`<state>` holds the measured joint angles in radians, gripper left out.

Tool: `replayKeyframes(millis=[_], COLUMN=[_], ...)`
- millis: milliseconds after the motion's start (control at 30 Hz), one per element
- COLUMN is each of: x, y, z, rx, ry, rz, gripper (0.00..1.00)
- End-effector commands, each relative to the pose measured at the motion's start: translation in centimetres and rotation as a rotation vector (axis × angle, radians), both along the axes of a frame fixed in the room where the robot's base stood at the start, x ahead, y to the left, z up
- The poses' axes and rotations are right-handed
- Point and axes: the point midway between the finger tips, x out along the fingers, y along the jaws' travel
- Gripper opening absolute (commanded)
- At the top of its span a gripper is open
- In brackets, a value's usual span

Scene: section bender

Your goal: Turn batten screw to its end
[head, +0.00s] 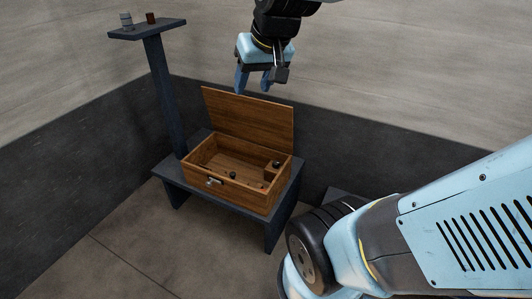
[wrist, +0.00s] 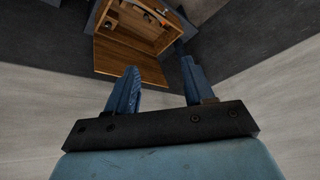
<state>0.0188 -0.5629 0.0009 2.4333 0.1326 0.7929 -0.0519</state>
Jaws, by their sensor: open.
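A wooden box (head: 228,203) stands on a low dark table with its lid (head: 248,120) raised at the back. Inside are small dark round knobs, one (head: 276,164) at the right in a small compartment and one (head: 232,174) near the middle. I cannot tell which part is the batten screw. My gripper (head: 252,87) is open and empty, high above and behind the raised lid, touching nothing. In the wrist view, the open fingers (wrist: 159,78) point toward the lid (wrist: 128,62), with the box interior (wrist: 140,28) beyond it.
The dark table (head: 283,213) carries the box. Walls close off the back. Floor at the front left is clear.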

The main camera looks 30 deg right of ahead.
Motion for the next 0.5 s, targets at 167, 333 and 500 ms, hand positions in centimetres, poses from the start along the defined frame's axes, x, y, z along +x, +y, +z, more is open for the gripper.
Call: replayKeyframes(millis=[167,333,500], x=[5.7,10.8,16.0], y=[-0.1,-0.6,-1.6], z=[-1.2,-3.0,-5.6], rx=[0.067,0.119,0.160], ry=[0.009,0.011,0.009], rz=[-0.028,-0.068,-0.122], gripper=[0.52,0.52,0.52])
